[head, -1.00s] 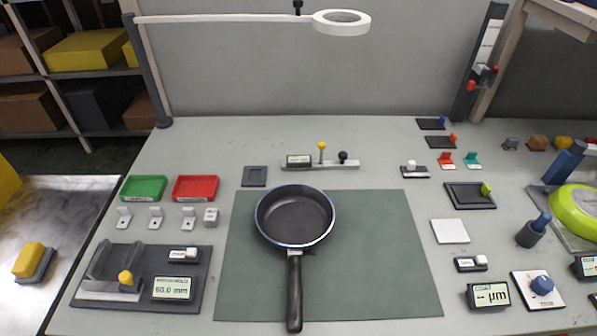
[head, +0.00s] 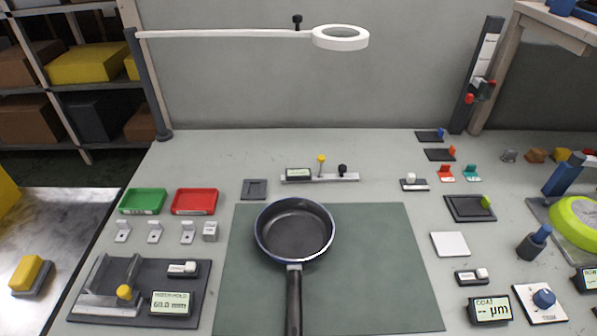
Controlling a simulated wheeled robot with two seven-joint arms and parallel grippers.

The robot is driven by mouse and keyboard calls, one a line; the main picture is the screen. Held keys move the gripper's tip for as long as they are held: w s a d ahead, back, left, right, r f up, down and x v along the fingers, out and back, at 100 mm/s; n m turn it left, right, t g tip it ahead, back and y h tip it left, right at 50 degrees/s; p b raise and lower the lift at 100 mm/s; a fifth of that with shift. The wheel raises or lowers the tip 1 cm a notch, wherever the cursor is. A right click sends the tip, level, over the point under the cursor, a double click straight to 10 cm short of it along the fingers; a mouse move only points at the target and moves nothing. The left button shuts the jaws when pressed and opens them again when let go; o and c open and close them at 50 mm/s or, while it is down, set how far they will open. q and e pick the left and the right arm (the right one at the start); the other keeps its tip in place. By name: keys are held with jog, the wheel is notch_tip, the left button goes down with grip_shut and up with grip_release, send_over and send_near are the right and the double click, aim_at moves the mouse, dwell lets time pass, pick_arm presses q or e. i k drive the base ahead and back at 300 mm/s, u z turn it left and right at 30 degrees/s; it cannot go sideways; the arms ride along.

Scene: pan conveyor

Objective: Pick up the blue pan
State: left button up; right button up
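The blue pan (head: 294,233) sits upright on the green mat (head: 390,275) in the middle of the table. Its inside is dark and its rim shows a thin blue edge. Its dark handle (head: 293,300) points toward me, and the handle's end is cut off at the bottom of the view. Neither of my grippers shows in the head view, and nothing touches the pan.
A green tray (head: 143,201) and a red tray (head: 194,201) stand left of the mat. A dark fixture (head: 140,290) with a display is at front left. A ring lamp (head: 340,38) hangs over the back. Gauges (head: 490,309) stand at right. The mat around the pan is clear.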

aim_at(294, 233)
jog(key=u, duration=0.1)
jog(key=k, duration=1.1)
jog(key=u, duration=0.45)
